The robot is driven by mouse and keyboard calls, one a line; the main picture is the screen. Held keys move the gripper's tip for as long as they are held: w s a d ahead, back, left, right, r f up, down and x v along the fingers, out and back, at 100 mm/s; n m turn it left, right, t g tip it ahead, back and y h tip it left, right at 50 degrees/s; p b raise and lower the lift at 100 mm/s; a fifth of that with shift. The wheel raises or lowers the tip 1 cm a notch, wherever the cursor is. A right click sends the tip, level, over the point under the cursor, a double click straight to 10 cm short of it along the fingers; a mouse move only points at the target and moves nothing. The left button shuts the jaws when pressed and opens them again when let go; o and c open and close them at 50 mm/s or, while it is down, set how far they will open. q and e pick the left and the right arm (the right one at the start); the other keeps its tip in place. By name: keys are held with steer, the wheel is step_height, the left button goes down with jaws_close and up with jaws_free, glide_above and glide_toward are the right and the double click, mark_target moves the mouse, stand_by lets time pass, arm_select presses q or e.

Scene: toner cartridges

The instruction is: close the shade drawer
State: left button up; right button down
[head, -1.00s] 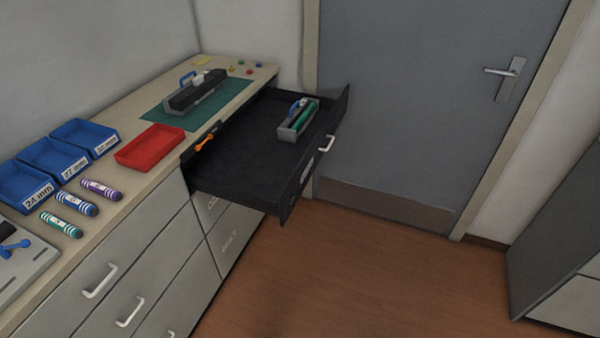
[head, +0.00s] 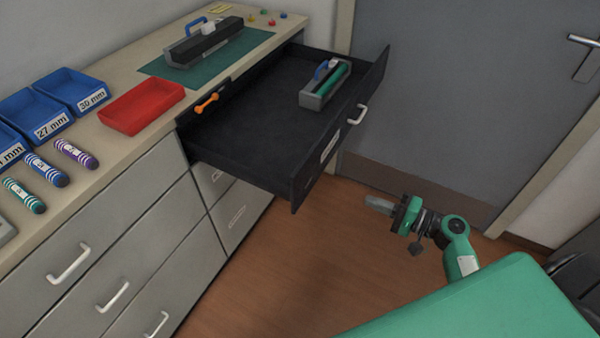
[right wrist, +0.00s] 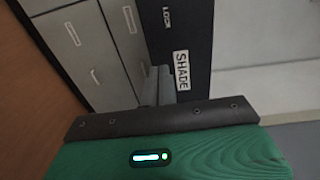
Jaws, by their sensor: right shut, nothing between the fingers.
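The black shade drawer (head: 252,136) stands pulled out of the cabinet in the head view. Its front carries a white handle (head: 357,114) and a white label. Inside lie a grey cartridge with a green roller (head: 327,85) and an orange tool (head: 207,103). In the right wrist view the drawer front (right wrist: 190,25) shows its label reading SHADE. My right gripper (head: 378,204) is shut and empty, in front of the drawer front and apart from it. It also shows in the right wrist view (right wrist: 158,88), pointing toward the drawer front. My left gripper is not in view.
The counter holds a red tray (head: 142,108), blue bins (head: 72,92), several striped tubes (head: 76,154) and a black cartridge on a green mat (head: 158,68). Closed grey drawers (head: 107,240) lie below. A grey door (head: 450,90) stands behind. Floor before the drawer is clear.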

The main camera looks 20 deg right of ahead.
steer(key=r, duration=0.2)
steer(key=p, duration=0.3)
glide_toward(314, 173)
steer(key=shift+y, duration=0.4)
steer(key=x, duration=0.5)
steer(key=shift+w, duration=0.1)
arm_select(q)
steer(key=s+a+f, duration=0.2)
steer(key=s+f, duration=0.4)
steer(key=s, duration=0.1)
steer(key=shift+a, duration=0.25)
arm_select(e)
steer(key=shift+x, duration=0.85)
steer(key=shift+f, duration=0.1)
